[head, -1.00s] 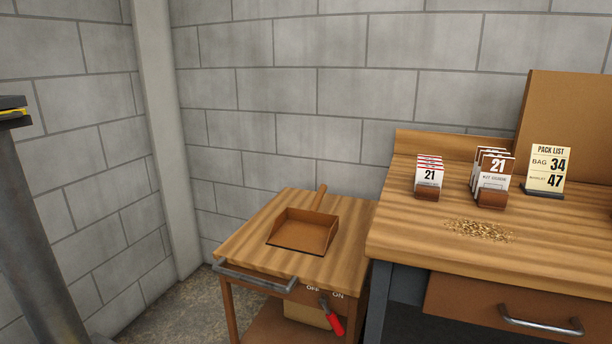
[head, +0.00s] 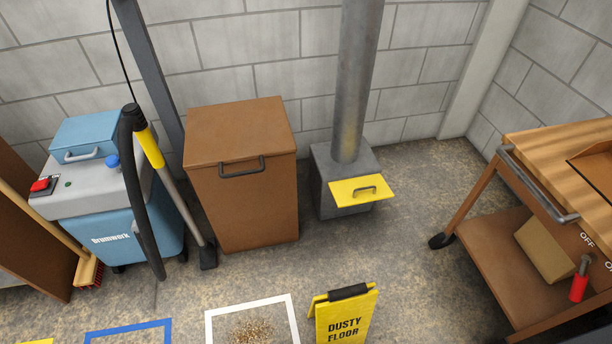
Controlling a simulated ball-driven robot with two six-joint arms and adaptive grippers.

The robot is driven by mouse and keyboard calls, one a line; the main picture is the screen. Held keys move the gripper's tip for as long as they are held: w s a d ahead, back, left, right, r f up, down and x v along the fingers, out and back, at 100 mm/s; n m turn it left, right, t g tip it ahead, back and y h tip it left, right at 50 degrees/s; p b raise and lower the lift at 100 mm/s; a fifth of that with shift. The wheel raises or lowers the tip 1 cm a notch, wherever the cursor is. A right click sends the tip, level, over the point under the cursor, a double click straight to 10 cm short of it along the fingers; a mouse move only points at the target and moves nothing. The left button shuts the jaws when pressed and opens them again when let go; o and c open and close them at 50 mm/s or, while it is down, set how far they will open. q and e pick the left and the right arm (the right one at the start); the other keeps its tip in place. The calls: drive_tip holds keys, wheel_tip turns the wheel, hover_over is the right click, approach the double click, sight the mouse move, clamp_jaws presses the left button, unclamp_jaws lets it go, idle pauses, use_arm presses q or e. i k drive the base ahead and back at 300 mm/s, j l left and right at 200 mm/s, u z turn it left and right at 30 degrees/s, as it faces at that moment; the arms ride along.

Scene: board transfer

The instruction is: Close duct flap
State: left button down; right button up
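The duct is a grey vertical pipe (head: 355,80) rising from a grey box (head: 334,168) on the floor against the wall. A yellow flap (head: 362,190) with a small dark handle (head: 365,190) is on the front of the box. The flap sticks out from the box, tilted toward me, and looks open. What lies behind the flap is hidden. Neither of my grippers shows in the head view.
A brown lidded bin (head: 240,190) stands left of the duct, with a blue-grey vacuum machine (head: 120,190) beyond it. A wooden cart (head: 480,250) stands at right. A yellow dusty-floor sign (head: 343,318) stands in front. Floor between duct and cart is clear.

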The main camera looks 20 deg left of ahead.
sight(357, 190)
drive_tip(key=u, duration=0.35)
drive_tip(key=l+u, duration=0.3)
drive_tip(key=u, duration=0.15)
drive_tip(key=i+l+u, duration=0.1)
drive_tip(key=l+u, duration=0.2)
drive_tip(key=u, duration=0.15)
drive_tip(key=l+u, duration=0.3)
drive_tip(key=u, duration=0.2)
